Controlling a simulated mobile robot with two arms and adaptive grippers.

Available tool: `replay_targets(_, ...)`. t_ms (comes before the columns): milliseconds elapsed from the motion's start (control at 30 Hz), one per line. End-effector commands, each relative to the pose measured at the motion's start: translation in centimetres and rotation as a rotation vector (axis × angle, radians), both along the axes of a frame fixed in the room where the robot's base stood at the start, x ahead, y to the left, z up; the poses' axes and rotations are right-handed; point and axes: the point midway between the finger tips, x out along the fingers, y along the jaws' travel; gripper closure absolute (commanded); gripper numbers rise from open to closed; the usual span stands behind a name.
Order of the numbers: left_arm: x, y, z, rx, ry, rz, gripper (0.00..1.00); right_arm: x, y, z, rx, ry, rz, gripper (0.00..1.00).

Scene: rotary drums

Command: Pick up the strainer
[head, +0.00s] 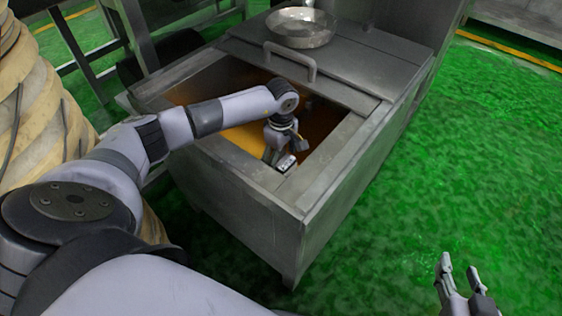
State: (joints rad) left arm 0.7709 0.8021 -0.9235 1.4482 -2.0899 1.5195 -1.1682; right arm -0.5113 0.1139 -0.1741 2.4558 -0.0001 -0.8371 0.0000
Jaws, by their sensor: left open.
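A round, shallow metal bowl (300,28) sits on the closed part of the grey metal tank's lid, at the top of the head view. It may be the strainer, but I cannot tell for sure; no other strainer shows clearly. My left gripper (280,161) is open and points down inside the tank opening, near its front right rim. It is well apart from the bowl. My arm and the tank wall hide part of the inside. My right gripper (460,268) is open and empty over the green floor at the lower right.
The metal tank (240,205) has an open top with orange-yellow contents or lining (236,139). A bar handle (290,61) stands on the lid's near edge, between the opening and the bowl. A beige ribbed drum (40,110) is close on the left. Green floor (480,150) is clear to the right.

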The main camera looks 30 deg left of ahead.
Motion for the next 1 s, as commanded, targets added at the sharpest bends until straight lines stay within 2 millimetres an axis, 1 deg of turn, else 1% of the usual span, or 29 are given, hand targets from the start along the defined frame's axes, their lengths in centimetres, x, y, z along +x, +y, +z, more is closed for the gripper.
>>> replay_targets(233,0.04,0.01,-0.10,0.000,-0.001,0.000,0.22,0.13,0.07,0.21,0.003,-0.011,0.001,0.62)
replay_targets(267,0.04,0.01,-0.10,0.000,-0.001,0.000,0.23,0.12,0.07,0.20,0.003,-0.011,0.001,0.62)
replay_targets(1000,0.03,0.03,-0.08,0.000,-0.001,0.001,0.72,0.09,0.07,0.13,0.002,-0.008,0.001,0.62)
